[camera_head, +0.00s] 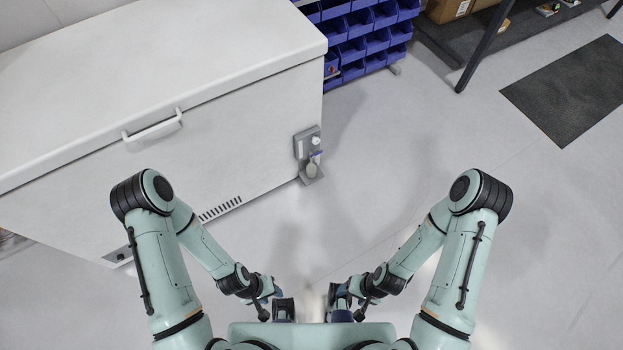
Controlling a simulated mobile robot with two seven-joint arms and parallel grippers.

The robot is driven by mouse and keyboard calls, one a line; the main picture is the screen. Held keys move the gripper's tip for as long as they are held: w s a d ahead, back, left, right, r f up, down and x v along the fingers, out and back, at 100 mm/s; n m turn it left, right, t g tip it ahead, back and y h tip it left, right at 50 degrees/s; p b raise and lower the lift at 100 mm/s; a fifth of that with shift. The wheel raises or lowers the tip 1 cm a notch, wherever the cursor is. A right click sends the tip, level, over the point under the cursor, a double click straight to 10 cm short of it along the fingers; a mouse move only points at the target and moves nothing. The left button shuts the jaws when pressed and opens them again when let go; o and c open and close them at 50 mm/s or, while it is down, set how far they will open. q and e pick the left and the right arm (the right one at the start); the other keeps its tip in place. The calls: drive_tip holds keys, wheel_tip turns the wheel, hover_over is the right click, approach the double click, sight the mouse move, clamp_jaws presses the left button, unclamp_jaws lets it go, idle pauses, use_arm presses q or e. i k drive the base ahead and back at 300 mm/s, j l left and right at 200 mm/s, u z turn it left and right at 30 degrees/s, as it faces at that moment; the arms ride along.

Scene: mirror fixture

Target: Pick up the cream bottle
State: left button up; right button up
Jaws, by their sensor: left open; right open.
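A small grey holder (300,146) is mounted on the front right corner of the white chest. It carries small pale items, one near its top (316,141) and a rounded, bottle-like one on its lower ledge (311,170). They are too small to tell for certain which is the cream bottle. My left gripper (284,309) and my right gripper (341,304) are side by side at the bottom centre, close to my body. Both are open and appear empty. Both are well apart from the holder, which is beyond them.
The large white chest (230,135) with a lid handle (153,130) fills the left. Blue bins (352,50) stand behind it. A dark shelf (530,35) with a cardboard box (448,9) is at top right, near a dark mat (572,90). The floor at centre and right is clear.

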sight(310, 167)
drive_tip(key=i+u, duration=0.4)
drive_tip(key=i, duration=0.2)
drive_tip(key=i+l+u, duration=0.25)
drive_tip(key=i+u, duration=0.2)
drive_tip(key=i, duration=0.15)
